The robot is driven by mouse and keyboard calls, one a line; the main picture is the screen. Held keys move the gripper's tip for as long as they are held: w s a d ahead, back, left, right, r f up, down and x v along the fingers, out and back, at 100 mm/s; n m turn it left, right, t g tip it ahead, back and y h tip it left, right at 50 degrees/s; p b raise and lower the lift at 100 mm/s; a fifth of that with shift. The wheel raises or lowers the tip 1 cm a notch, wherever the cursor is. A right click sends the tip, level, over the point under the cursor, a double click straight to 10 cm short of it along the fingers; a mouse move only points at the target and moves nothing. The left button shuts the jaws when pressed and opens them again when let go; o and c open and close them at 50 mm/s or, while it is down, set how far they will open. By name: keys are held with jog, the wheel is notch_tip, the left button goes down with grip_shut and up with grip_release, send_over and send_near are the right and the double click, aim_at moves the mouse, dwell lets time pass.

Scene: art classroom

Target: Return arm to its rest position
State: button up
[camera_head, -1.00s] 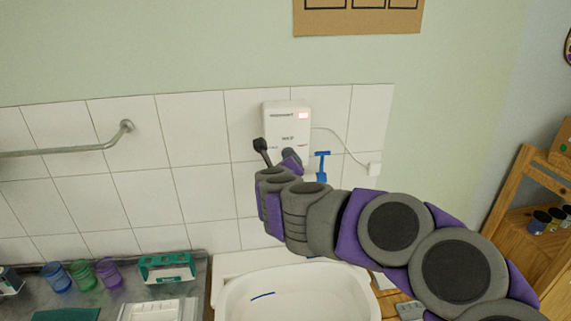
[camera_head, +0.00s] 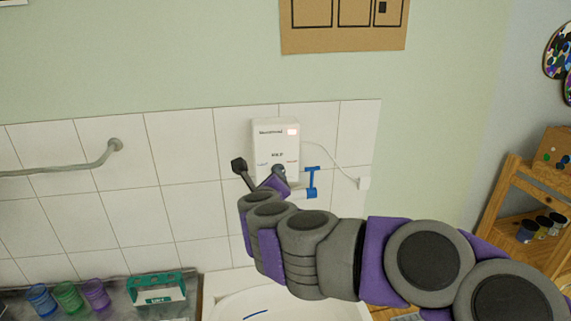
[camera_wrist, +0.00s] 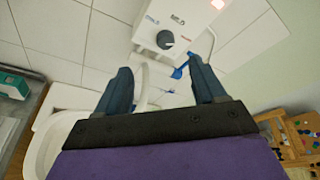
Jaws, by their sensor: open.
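My arm reaches from the lower right toward the tiled wall in the head view, and my gripper (camera_head: 258,178) is partly hidden by my own wrist. In the wrist view my gripper (camera_wrist: 163,88) is open, its two dark fingers apart with nothing held between them. Just ahead of the fingers is the white wall unit (camera_head: 276,142) with a lit display; the wrist view shows its dark round knob (camera_wrist: 165,40). A blue T-shaped handle (camera_head: 312,182) is at the unit's lower right, and a blue part (camera_wrist: 180,72) shows between the fingers.
The white sink (camera_head: 285,306) is below my arm. A counter at lower left holds coloured cups (camera_head: 68,296) and a teal holder (camera_head: 155,288). A metal rail (camera_head: 85,166) is on the left wall. Wooden shelves (camera_head: 500,200) stand at right.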

jog(key=s+a+r+n+g+y, duration=0.4)
jog(key=s+n+y, duration=0.5)
jog(key=n, duration=0.6)
jog(key=s+d+f+n+g+h+b, duration=0.1)
jog(key=s+d+f+n+g+h, duration=0.3)
jog(key=s+d+f, duration=0.4)
jog(key=s+d+f+n+g+h, duration=0.25)
jog(key=s+d+f+n, duration=0.35)
jog(key=s+f, duration=0.4)
jog(key=s+d+f+g+h, duration=0.2)
jog(key=s+d+g, duration=0.1)
jog(key=s+d, duration=0.3)
jog(key=s+d+f+n+g+h, duration=0.1)
jog(key=s+d+f+g+h, duration=0.1)
jog(key=s+d, duration=0.5)
jog(key=shift+s+f+g, duration=0.35)
jog(key=shift+s+g, duration=0.2)
jog(key=shift+s, duration=0.7)
